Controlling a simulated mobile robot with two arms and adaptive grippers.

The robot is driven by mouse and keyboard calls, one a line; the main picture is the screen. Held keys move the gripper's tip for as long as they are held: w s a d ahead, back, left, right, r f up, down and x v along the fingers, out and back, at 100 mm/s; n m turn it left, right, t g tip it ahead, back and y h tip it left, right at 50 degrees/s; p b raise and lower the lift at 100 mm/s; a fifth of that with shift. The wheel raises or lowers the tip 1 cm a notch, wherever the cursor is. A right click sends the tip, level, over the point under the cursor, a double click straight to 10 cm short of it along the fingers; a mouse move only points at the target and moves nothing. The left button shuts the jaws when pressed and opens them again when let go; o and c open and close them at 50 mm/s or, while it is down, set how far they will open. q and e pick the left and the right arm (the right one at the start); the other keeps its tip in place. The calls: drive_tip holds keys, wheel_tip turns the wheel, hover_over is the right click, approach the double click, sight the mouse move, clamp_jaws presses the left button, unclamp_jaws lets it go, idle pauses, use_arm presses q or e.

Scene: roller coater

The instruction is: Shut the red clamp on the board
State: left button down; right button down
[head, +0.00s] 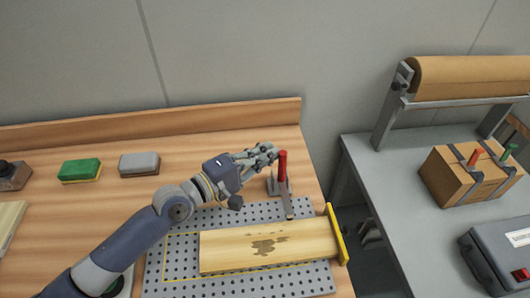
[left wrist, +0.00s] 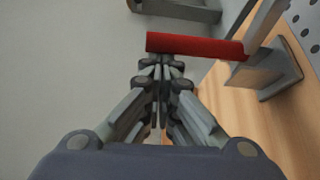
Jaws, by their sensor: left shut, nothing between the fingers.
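The clamp with a red handle (head: 283,166) stands at the back right corner of the perforated plate, with its handle upright. Its grey arm reaches forward over the back edge near the wooden board (head: 265,247), which lies on the plate and has a dark stain. My left gripper (head: 274,151) is shut and empty, just left of the upper part of the handle. In the left wrist view the red handle (left wrist: 195,45) crosses just beyond the shut fingertips (left wrist: 161,62); I cannot tell whether they touch. My right gripper is not in view.
A yellow stop (head: 337,235) stands at the board's right end. A green sponge (head: 80,170) and a grey block (head: 139,164) lie at the back left. To the right, past a gap, a grey table holds a cardboard box (head: 455,180) and a paper roll (head: 470,76).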

use_arm(q)
drive_tip(key=shift+s+d+f+m+h+b, duration=0.1)
drive_tip(key=shift+s+d+m+h+b, duration=0.15)
drive_tip(key=shift+s+m+b, duration=0.4)
drive_tip(key=shift+s+t, duration=0.1)
drive_tip(key=shift+t, duration=0.2)
